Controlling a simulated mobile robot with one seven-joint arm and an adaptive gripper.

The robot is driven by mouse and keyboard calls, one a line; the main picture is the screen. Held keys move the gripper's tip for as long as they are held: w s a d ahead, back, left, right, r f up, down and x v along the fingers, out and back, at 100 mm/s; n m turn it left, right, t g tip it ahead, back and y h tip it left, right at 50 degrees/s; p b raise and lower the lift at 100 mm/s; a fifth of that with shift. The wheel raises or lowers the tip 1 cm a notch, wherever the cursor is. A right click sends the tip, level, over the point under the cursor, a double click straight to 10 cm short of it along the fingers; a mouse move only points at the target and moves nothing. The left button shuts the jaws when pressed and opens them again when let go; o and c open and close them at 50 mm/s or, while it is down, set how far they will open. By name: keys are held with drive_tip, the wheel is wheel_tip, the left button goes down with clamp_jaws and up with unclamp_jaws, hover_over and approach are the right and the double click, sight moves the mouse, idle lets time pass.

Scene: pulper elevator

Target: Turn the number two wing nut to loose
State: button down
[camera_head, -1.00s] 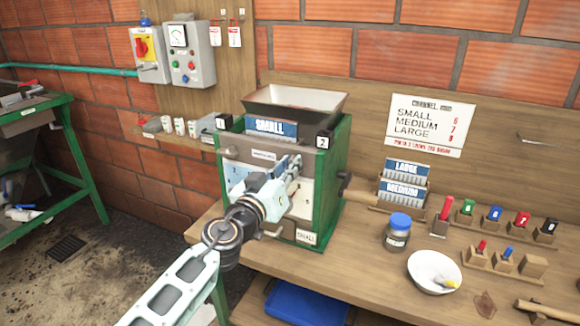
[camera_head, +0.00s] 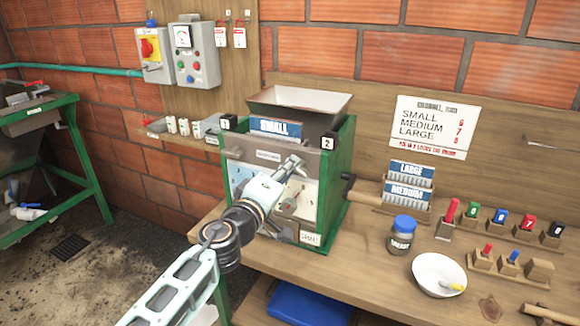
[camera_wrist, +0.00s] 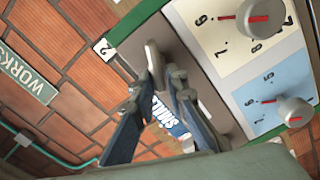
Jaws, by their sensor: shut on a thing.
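The pulper (camera_head: 325,195) is a green-sided machine with a grey front and a "SMALL" sign (camera_head: 275,129) below its hopper. The number 2 tag (camera_head: 328,142) is at its upper right corner and also shows in the wrist view (camera_wrist: 103,47). My gripper (camera_head: 296,163) is at the upper front of the machine, below that tag. In the wrist view its dark fingers (camera_wrist: 164,80) are shut on a small grey piece, apparently the number two wing nut (camera_wrist: 154,58). The fingers hide part of it, and I cannot tell its exact angle.
Dials with red pointers (camera_wrist: 262,17) are on the panel close beside my gripper. A wooden-handled crank (camera_head: 360,195) sticks out to the machine's right. A jar (camera_head: 401,236), a white bowl (camera_head: 439,275) and coloured pegs in wooden blocks are on the bench.

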drive_tip(key=shift+d+f+n+p, duration=0.1)
drive_tip(key=shift+f+n+p, duration=0.15)
drive_tip(key=shift+n, duration=0.85)
drive_tip(key=shift+d+f+n+p, duration=0.1)
drive_tip(key=shift+f+n+p, duration=0.1)
drive_tip(key=shift+n, duration=0.9)
drive_tip(key=c, duration=1.9)
unclamp_jaws()
drive_tip(key=shift+r, duration=0.1)
drive_tip(key=shift+a, duration=0.15)
wheel_tip(320, 180, up, 10)
